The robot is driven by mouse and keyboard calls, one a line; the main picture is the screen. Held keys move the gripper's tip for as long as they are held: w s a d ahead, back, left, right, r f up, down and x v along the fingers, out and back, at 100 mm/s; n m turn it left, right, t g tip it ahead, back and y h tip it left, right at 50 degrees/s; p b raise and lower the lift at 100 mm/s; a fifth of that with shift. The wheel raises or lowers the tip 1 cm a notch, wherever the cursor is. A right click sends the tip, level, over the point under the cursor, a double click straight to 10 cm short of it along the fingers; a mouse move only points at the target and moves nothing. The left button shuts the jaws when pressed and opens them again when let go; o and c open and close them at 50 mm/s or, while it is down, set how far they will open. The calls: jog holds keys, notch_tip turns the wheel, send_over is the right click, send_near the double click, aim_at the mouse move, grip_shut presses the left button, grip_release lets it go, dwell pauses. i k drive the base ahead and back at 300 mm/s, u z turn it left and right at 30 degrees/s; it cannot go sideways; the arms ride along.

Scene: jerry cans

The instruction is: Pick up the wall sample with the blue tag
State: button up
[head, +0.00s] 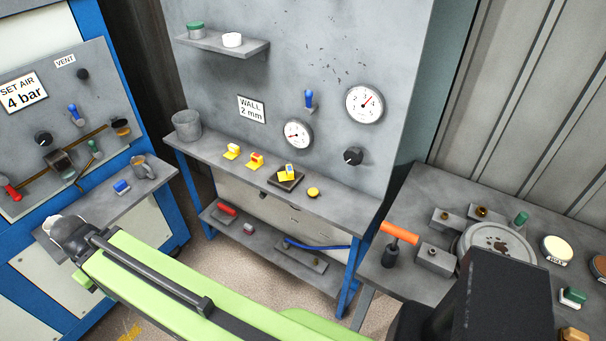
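The wall sample with the blue tag (286,174) is a small yellow piece. It sits on a dark square plate (291,183) on the grey bench below the gauges. A yellow sample with a red-orange tag (255,161) stands to its left on the bench. Another yellow sample with a pale tag (231,152) stands further left. My green arm crosses the lower part of the view, with a dark joint at its far left end. I cannot make out gripper fingers in this view.
A grey cup (187,125) stands at the bench's left end, and a small round yellow piece (313,192) lies right of the plate. The grey bench (345,204) is clear toward its right end. An orange-handled tool (398,234) stands on the right table.

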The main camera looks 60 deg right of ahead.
aim_at(289, 174)
jog(key=z, duration=0.45)
jog(key=i, duration=1)
jog(key=u, duration=0.15)
